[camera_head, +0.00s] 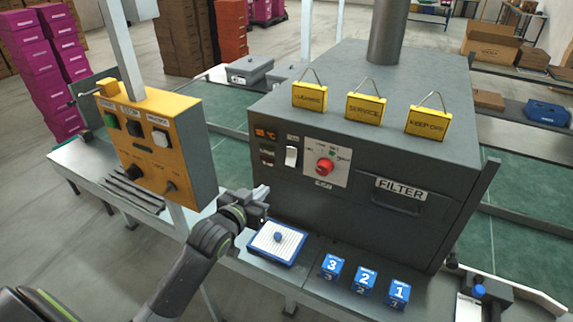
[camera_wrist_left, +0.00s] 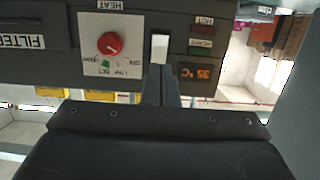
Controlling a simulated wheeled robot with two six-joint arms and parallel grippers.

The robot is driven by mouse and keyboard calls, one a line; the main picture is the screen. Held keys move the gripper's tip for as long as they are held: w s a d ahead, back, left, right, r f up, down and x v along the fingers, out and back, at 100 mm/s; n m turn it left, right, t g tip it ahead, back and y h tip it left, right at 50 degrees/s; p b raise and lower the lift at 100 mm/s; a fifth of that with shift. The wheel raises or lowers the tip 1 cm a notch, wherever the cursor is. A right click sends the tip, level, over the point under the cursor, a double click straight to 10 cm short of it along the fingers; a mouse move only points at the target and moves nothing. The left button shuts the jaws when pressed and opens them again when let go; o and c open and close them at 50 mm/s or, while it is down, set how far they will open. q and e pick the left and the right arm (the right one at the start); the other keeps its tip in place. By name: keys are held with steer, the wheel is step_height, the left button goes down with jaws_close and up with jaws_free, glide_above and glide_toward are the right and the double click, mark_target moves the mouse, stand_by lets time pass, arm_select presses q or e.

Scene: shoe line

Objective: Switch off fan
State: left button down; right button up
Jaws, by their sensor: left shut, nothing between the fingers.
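A white rocker switch (camera_head: 291,156) is on the front panel of the grey oven-like machine (camera_head: 350,205), left of a red knob (camera_head: 325,165). A small label, too blurred to read surely, is above it. In the left wrist view, upside down, the switch (camera_wrist_left: 159,47) is directly ahead of my fingertips, beside the red knob (camera_wrist_left: 110,43). My left gripper (camera_head: 262,193) is shut and empty, below and left of the switch in the head view. In the wrist view its fingertips (camera_wrist_left: 160,70) overlap the switch's near end; contact cannot be told. My right gripper is not in view.
A yellow control box (camera_head: 182,150) with buttons stands left of my arm. A blue-rimmed tray (camera_head: 297,258) and blue numbered blocks (camera_head: 364,280) lie before the machine. Yellow signs (camera_head: 365,108) stand on top. An orange display (camera_wrist_left: 194,71) is near the switch.

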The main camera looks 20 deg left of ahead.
mark_target(291, 163)
arm_select(q)
steer(key=shift+d+r, duration=0.1)
steer(key=shift+r, duration=0.5)
steer(key=p+x, duration=0.3)
steer(key=x, duration=1.1)
steer(key=shift+r, duration=0.15)
steer(key=b, duration=0.1)
steer(key=f+t+b, duration=0.1)
steer(key=shift+w+b, duration=0.25)
steer(key=shift+b, duration=0.1)
steer(key=shift+r+p, duration=0.4)
steer(key=shift+p, duration=0.05)
steer(key=shift+s+f, duration=0.1)
